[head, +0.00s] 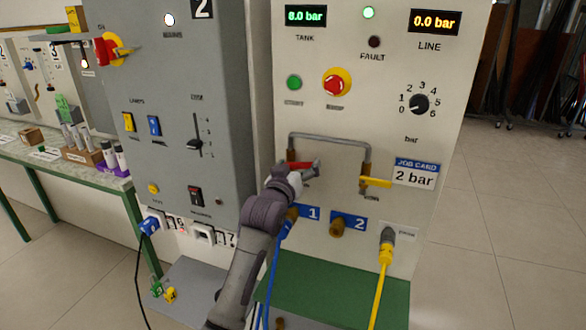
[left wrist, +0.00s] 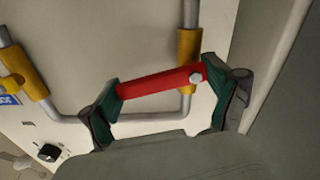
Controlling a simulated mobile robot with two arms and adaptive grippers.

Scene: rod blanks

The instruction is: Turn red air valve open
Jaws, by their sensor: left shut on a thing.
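The red air valve handle (head: 300,165) sits on the left leg of the grey pipe on the white panel. It lies roughly level, across the upright pipe, in the head view. My left gripper (head: 302,173) is at this handle and partly hides it and the valve body. In the left wrist view the red handle (left wrist: 160,83) spans between the two fingers of my left gripper (left wrist: 162,95), which are shut on it near its ends. The line display (head: 435,22) reads 0.0 bar and the tank display (head: 306,16) reads 8.0 bar. My right gripper is out of view.
A yellow valve handle (head: 376,182) is on the pipe's right leg, beside the job card (head: 416,174) marked 2 bar. A blue hose (head: 275,265) and a yellow hose (head: 380,285) hang below. A grey cabinet (head: 188,110) stands left. Floor at right is clear.

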